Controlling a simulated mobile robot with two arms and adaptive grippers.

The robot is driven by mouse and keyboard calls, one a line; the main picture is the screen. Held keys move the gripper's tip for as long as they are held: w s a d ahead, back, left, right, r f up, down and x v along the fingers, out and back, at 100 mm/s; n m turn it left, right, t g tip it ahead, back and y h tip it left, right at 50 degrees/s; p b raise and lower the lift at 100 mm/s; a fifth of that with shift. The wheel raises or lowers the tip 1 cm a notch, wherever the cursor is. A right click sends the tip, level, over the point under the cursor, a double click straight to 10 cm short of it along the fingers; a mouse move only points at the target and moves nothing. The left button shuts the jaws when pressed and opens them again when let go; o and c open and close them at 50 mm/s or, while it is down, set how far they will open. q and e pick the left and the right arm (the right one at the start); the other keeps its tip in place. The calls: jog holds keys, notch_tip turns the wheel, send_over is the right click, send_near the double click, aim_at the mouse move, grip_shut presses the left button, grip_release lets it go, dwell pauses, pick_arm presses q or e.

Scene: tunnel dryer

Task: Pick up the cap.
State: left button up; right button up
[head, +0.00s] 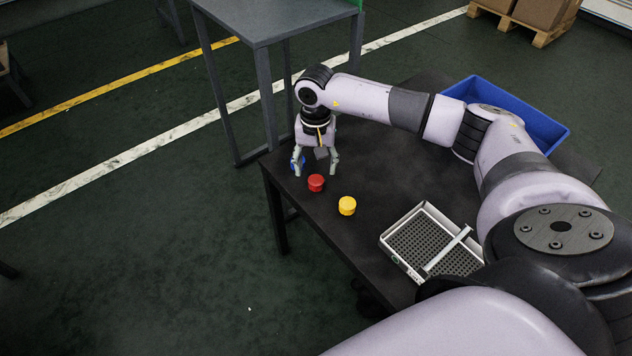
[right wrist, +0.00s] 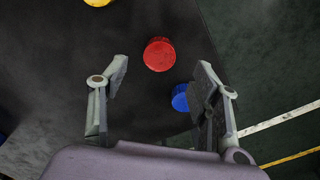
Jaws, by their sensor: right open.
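Three caps are on the dark table. The red cap (head: 316,183) is just in front of my right gripper (head: 316,166), and the yellow cap (head: 347,205) lies farther to the right. The blue cap (head: 298,163) is partly hidden behind a finger of that gripper. In the right wrist view the red cap (right wrist: 159,54) lies beyond the fingertips, near the middle. The blue cap (right wrist: 180,98) shows beside the right finger, which covers part of it. The yellow cap (right wrist: 97,2) is cut by the top edge. My right gripper (right wrist: 160,75) is open and empty. My left gripper is not in view.
A metal tray (head: 388,238) with a perforated bottom and a light bar across it is at the table's near right. A blue bin (head: 540,127) is at the far right of the table (head: 330,240). A grey table (head: 270,22) stands behind.

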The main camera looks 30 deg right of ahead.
aim_at(316, 180)
jog(key=shift+f, duration=2.75)
jog(key=c, duration=0.9)
